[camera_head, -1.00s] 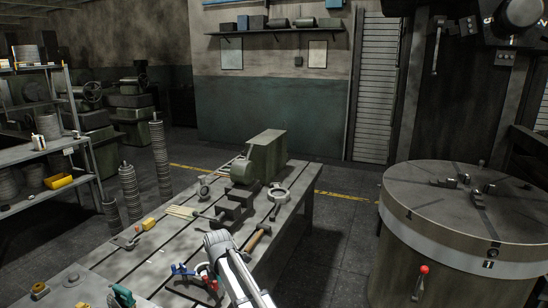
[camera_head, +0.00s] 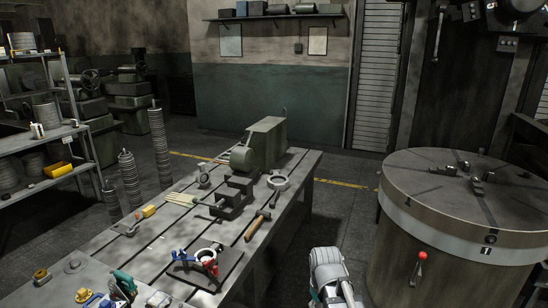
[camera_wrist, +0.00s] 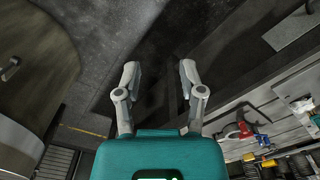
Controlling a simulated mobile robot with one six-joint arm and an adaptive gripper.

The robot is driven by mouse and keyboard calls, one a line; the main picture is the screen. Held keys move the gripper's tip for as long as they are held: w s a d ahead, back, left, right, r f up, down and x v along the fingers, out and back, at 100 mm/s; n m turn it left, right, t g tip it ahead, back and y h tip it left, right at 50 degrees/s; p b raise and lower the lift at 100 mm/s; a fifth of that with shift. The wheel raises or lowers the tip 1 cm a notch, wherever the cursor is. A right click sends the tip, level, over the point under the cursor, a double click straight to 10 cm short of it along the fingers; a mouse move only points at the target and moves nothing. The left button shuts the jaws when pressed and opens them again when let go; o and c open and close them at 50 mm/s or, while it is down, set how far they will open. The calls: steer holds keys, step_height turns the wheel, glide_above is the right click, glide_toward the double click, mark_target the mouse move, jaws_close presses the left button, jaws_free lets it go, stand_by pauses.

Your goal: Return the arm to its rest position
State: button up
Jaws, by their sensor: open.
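My gripper (camera_wrist: 158,75) shows in the wrist view with its two fingers spread apart, open and empty. Dark floor lies beyond the fingertips. In the head view my white arm (camera_head: 330,275) is at the bottom, to the right of the workbench (camera_head: 120,255) and clear of its top. The gripper itself cannot be made out in the head view.
A red and blue valve part (camera_head: 205,259) sits on a dark plate on the bench. A hammer (camera_head: 257,225), a vise (camera_head: 233,197) and a green machine (camera_head: 262,148) stand behind. A large round table (camera_head: 470,200) is at right. Dark floor lies between.

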steer(key=s+d+m, duration=0.1)
steer(key=d, duration=0.1)
steer(key=s+d+m, duration=0.1)
steer(key=s+m, duration=0.1)
steer(key=shift+s+d+m, duration=0.2)
steer(key=shift+d+m, duration=0.1)
steer(key=shift+d, duration=0.1)
steer(key=shift+s+f, duration=0.1)
steer(key=shift+s, duration=0.05)
